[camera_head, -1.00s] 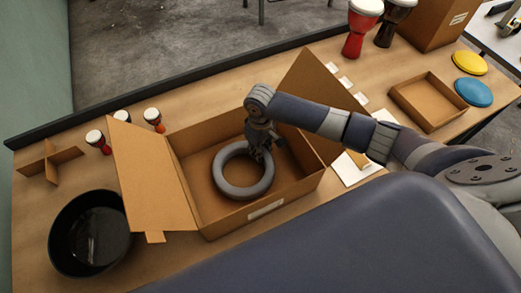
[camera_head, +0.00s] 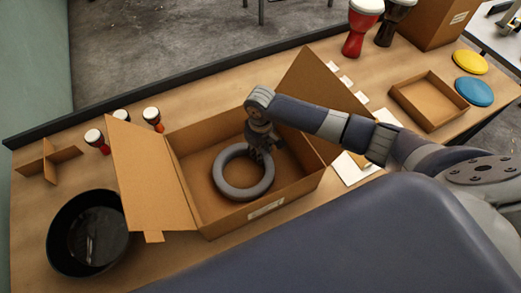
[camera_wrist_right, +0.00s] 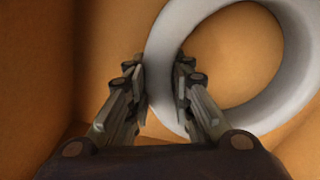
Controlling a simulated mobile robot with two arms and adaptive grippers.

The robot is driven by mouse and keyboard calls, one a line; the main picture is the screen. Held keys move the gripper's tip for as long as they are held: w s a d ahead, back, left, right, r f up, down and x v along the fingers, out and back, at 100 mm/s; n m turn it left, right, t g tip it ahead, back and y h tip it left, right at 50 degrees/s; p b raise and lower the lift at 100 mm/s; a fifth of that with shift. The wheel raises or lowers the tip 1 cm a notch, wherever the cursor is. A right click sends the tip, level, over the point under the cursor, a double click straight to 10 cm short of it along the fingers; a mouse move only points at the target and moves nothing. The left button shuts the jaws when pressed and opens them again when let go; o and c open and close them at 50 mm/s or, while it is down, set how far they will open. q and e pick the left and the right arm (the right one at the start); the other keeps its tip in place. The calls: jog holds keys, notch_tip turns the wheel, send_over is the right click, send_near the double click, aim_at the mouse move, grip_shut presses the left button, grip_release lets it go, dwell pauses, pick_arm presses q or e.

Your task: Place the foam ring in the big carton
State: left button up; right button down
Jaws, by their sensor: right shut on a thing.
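The foam ring (camera_head: 226,184) is a thick grey ring inside the big carton (camera_head: 195,216), an open brown box with its flaps spread. My right gripper (camera_head: 262,153) reaches down into the carton at the ring's upper right side. In the right wrist view the ring (camera_wrist_right: 285,88) passes between the two fingers of my right gripper (camera_wrist_right: 160,82), which are shut on its band. Whether the ring rests on the carton floor is hard to tell. My left gripper is not in view.
A black round tub (camera_head: 62,240) stands left of the carton. Small red drums (camera_head: 97,141) and a cardboard cross divider (camera_head: 48,160) are behind it. A shallow cardboard tray (camera_head: 430,101), yellow disc (camera_head: 470,62) and blue disc (camera_head: 473,92) lie at right. Larger drums (camera_head: 360,28) stand at the back.

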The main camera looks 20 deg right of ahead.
jog(key=c, duration=1.3)
grip_release()
jog(key=shift+f, duration=0.1)
jog(key=shift+c, duration=0.2)
